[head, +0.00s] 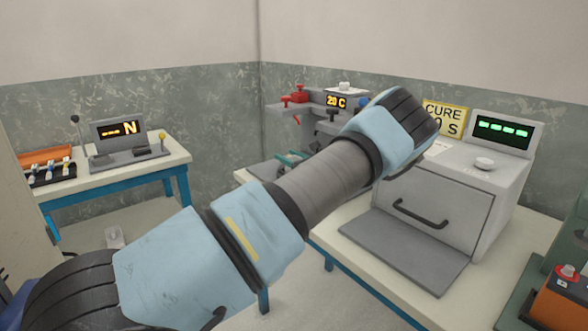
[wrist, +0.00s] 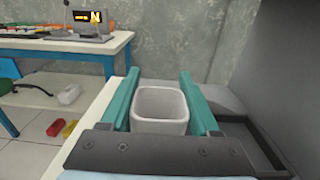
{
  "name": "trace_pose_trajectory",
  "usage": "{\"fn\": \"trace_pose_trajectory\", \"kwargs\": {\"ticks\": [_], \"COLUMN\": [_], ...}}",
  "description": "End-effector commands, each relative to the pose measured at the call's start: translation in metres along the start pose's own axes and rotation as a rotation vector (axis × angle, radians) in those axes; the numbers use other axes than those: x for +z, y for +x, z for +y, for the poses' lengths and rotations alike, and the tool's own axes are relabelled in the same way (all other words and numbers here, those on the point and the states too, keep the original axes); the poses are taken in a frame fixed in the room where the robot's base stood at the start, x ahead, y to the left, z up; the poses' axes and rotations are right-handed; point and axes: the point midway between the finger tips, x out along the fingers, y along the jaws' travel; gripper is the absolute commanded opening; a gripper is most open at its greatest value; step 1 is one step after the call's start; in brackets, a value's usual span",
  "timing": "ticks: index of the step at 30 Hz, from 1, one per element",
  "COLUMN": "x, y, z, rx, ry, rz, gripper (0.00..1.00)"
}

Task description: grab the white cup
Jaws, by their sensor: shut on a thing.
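The white cup (wrist: 160,112) is a square-sided, open-topped cup in the middle of the wrist view. My gripper (wrist: 158,80) is shut on it, with one teal finger along each side. The cup looks upright and empty as far as its inside shows. In the head view only a bit of my gripper's teal fingers (head: 290,159) shows past my arm. The cup itself is hidden there. I cannot tell whether its base touches the table.
A machine reading 20 C (head: 335,102) stands behind. Another table (head: 165,155) with a display unit (head: 125,142) is at left.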

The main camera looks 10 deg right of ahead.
Motion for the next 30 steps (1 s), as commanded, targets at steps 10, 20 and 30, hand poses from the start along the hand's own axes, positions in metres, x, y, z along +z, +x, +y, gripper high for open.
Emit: {"fn": "trace_pose_trajectory", "kwargs": {"ticks": [10,20,30], "x": [0.000,0.008,0.033], "y": [0.000,0.000,-0.027], "z": [0.000,-0.001,-0.002], "rx": [0.000,0.000,-0.004], "ry": [0.000,-0.002,0.000], "rz": [0.000,-0.001,0.001], "gripper": [0.09,0.09,0.09]}}
